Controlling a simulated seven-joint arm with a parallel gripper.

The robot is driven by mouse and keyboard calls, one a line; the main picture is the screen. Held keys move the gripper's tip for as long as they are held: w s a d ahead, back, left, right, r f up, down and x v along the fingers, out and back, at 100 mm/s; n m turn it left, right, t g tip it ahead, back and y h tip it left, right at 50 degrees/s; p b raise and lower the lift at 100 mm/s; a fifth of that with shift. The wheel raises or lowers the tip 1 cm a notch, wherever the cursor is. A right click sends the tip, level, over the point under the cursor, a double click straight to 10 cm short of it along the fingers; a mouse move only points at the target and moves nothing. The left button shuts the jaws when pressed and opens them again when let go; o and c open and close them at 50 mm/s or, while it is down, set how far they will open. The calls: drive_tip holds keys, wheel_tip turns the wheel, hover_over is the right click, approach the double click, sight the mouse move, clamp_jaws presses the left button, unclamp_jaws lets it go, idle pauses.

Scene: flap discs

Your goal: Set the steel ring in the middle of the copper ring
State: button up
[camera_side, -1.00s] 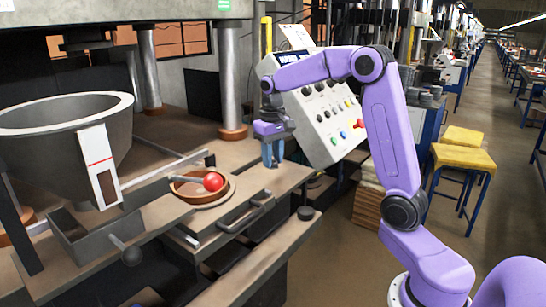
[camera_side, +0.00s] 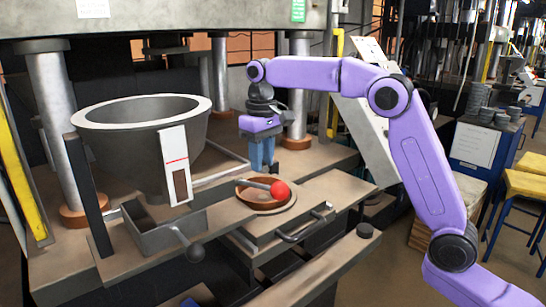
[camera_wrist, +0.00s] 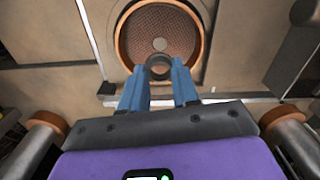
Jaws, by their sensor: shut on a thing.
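The copper ring (camera_side: 258,204) is a shallow round brown ring on the plate of the press. In the wrist view the copper ring (camera_wrist: 200,42) surrounds a dark meshed disc with a small pale spot at its middle. My gripper (camera_side: 262,168) points down above the ring, its blue fingers close over the far side in the side view. In the wrist view my gripper (camera_wrist: 158,69) is shut on the small dark grey steel ring (camera_wrist: 158,73), which overlaps the near part of the meshed disc.
A lever with a red ball knob (camera_side: 280,191) crosses over the copper ring in the side view. A large grey hopper (camera_side: 140,140) stands left, with a metal tray (camera_side: 165,235) before it. A slanted control panel (camera_side: 370,140) stands behind my arm.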

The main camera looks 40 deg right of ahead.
hover_over(263, 196)
drive_tip(key=shift+f, duration=2.05)
drive_tip(key=shift+f, duration=0.2)
drive_tip(key=shift+f, duration=0.3)
drive_tip(key=shift+f, duration=0.85)
idle(0.8)
idle(0.3)
drive_tip(key=o, duration=1)
drive_tip(key=shift+c, duration=0.2)
drive_tip(key=shift+r, duration=0.1)
wheel_tip(263, 196, up, 12)
